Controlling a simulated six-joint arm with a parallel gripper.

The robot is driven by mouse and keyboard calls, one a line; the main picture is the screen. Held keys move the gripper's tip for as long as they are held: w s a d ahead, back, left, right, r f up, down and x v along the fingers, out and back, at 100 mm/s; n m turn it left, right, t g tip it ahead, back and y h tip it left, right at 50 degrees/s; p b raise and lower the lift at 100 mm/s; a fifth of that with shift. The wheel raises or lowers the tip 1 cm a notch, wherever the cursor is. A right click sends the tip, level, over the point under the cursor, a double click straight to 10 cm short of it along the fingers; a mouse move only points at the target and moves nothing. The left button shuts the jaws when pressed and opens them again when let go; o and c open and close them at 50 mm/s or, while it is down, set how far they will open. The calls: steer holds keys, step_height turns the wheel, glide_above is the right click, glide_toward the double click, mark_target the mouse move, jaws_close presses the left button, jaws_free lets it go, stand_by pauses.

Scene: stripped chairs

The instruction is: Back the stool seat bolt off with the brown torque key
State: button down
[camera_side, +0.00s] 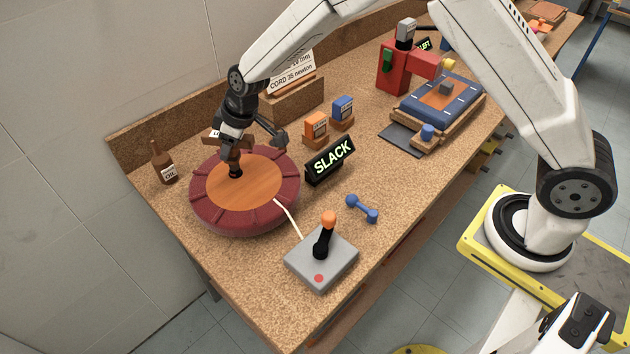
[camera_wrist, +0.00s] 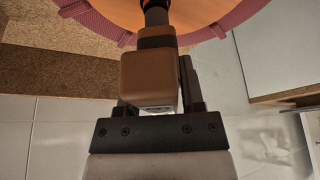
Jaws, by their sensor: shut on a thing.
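The stool seat (camera_side: 208,217) lies on the bench at the left, a round wooden disc with a padded maroon rim. It also shows at the top of the wrist view (camera_wrist: 205,12). My gripper (camera_side: 233,143) is over the seat and shut on the brown torque key (camera_wrist: 148,78). The key's brown body sits between the fingers, and its dark shaft (camera_side: 235,167) points down to the wood near the middle of the seat. The bolt is hidden under the shaft's end, so I cannot tell how they meet.
A display reading SLACK (camera_side: 329,160) stands right of the seat. An orange block (camera_side: 316,124) and a blue block (camera_side: 343,106) stand behind it. A joystick box (camera_side: 320,262) and a blue double-ended piece (camera_side: 362,209) are in front. An oil bottle (camera_side: 163,163) stands at the left.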

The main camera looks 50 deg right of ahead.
steer(key=shift+r, duration=1.3)
steer(key=shift+r, duration=1.95)
steer(key=shift+d, duration=0.1)
steer(key=shift+s+d+f, duration=0.1)
steer(key=shift+s+d, duration=0.1)
steer(key=shift+d, duration=0.35)
steer(key=s+d+f+m+h, duration=0.1)
steer(key=s+d+m, duration=0.2)
steer(key=s+d, duration=0.4)
steer(key=s+d+f+m+t+h, duration=0.1)
steer(key=s+d+f+m, duration=0.1)
steer(key=s+d, duration=0.5)
steer(key=shift+s+d+f+m, duration=0.25)
steer(key=shift+s+d+m, duration=0.15)
steer(key=shift+d+m, duration=0.5)
